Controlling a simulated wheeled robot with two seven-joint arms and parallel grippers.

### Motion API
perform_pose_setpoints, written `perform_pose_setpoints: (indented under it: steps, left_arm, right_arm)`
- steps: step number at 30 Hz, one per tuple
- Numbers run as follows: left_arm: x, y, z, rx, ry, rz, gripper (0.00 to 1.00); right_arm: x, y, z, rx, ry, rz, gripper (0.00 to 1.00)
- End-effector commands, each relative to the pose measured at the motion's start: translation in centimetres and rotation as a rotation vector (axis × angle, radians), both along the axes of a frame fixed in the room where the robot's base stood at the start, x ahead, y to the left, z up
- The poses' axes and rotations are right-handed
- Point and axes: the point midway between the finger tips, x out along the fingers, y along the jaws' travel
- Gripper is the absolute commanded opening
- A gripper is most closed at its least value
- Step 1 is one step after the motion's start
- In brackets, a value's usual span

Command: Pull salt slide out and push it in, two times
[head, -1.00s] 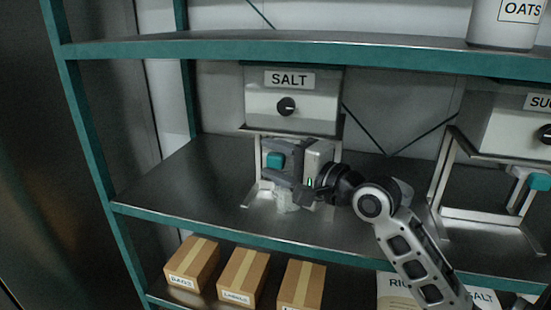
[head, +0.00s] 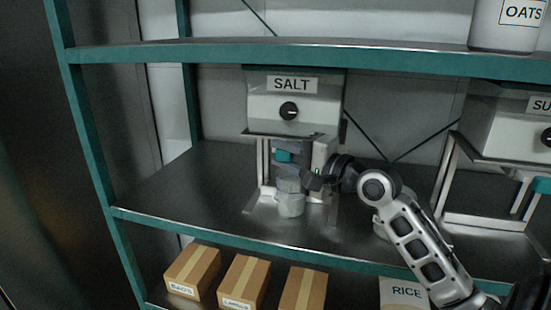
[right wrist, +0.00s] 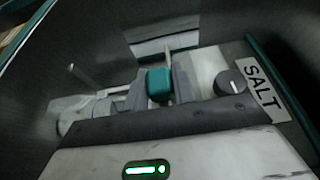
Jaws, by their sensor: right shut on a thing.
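The salt dispenser (head: 265,104), a grey-white box with a SALT label and a dark knob, stands on a metal frame on the middle shelf. The teal handle of its slide (head: 284,156) is below the box. My right gripper (head: 286,158) is shut on this handle, in front of the frame. In the right wrist view the teal handle (right wrist: 159,84) sits between the fingers, with the dispenser knob and label beside it. The slide behind the handle is mostly hidden by the gripper. My left gripper is not in view.
A pale cup (head: 290,200) stands below my right gripper. A second dispenser (head: 505,125) with a teal handle (head: 541,185) is at the right. The upper shelf edge (head: 300,54) runs above. Cartons (head: 193,270) stand below. The middle shelf is clear at left.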

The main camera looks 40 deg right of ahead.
Motion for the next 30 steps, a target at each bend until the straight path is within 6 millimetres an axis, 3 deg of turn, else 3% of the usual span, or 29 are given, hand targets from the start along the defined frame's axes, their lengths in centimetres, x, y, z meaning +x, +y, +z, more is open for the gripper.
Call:
perform_pose_setpoints:
  steps: [1, 2, 4, 13, 17, 30]
  left_arm:
    - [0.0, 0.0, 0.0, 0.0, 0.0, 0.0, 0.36]
    - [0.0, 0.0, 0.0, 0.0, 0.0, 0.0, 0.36]
    - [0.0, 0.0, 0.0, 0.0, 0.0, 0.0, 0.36]
    - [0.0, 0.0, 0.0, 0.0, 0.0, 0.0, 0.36]
    - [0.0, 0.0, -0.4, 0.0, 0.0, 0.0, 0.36]
    - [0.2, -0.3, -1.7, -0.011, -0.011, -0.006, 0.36]
  right_arm:
    - [0.0, -0.1, -0.1, -0.002, 0.004, -0.002, 0.0]
    - [0.0, -0.1, -0.1, -0.002, 0.004, -0.002, 0.28]
    - [0.1, 0.0, -0.1, -0.002, 0.004, -0.002, 0.47]
    - [0.0, 0.0, -0.1, -0.001, 0.002, 0.0, 0.47]
    - [-0.9, -0.2, -0.3, 0.001, 0.002, 0.0, 0.47]
    - [-10.5, -2.5, -0.5, -0.002, 0.006, -0.003, 0.47]
